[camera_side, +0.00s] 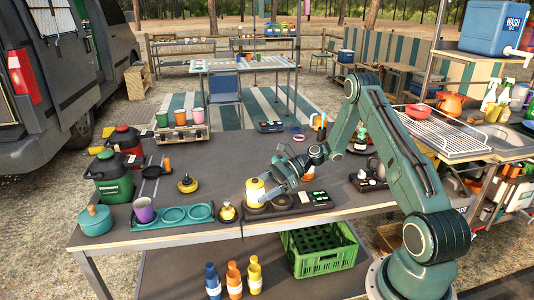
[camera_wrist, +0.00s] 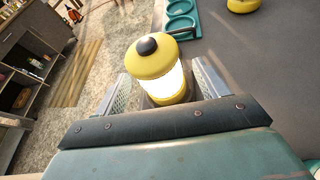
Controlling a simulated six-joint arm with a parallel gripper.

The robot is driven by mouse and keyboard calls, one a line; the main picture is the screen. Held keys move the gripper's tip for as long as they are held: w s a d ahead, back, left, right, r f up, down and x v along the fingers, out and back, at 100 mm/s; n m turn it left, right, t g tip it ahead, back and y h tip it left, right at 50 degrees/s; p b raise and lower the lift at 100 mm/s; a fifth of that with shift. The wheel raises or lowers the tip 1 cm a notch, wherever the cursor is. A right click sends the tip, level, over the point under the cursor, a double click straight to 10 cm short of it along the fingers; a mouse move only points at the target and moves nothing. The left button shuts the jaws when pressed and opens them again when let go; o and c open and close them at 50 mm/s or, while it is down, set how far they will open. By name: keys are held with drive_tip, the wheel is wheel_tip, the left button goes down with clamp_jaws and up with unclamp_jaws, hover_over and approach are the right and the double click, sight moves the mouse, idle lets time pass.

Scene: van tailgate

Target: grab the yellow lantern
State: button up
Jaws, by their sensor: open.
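The yellow lantern (camera_side: 255,193) stands upright near the front edge of the grey table, at the left end of a dark tray (camera_side: 285,207). It has a glowing white body and a dark knob on top. In the wrist view the lantern (camera_wrist: 160,70) stands between the two fingers of my gripper (camera_wrist: 160,92). The fingers are apart on either side of it, and I cannot tell whether either touches it. In the side view my gripper (camera_side: 272,190) reaches the lantern from the right and partly covers it.
A small yellow object (camera_side: 227,212) and a teal tray (camera_side: 173,217) with a purple cup (camera_side: 144,210) are left of the lantern. Another yellow item (camera_side: 187,184) stands behind. A green crate (camera_side: 320,249) and bottles are below the front edge. The table's middle is mostly clear.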

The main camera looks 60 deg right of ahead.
drive_tip(key=shift+x, duration=1.05)
drive_tip(key=c, duration=1.1)
drive_tip(key=shift+r, duration=0.2)
drive_tip(key=shift+c, duration=0.2)
wheel_tip(320, 180, up, 20)
drive_tip(key=shift+f, duration=0.15)
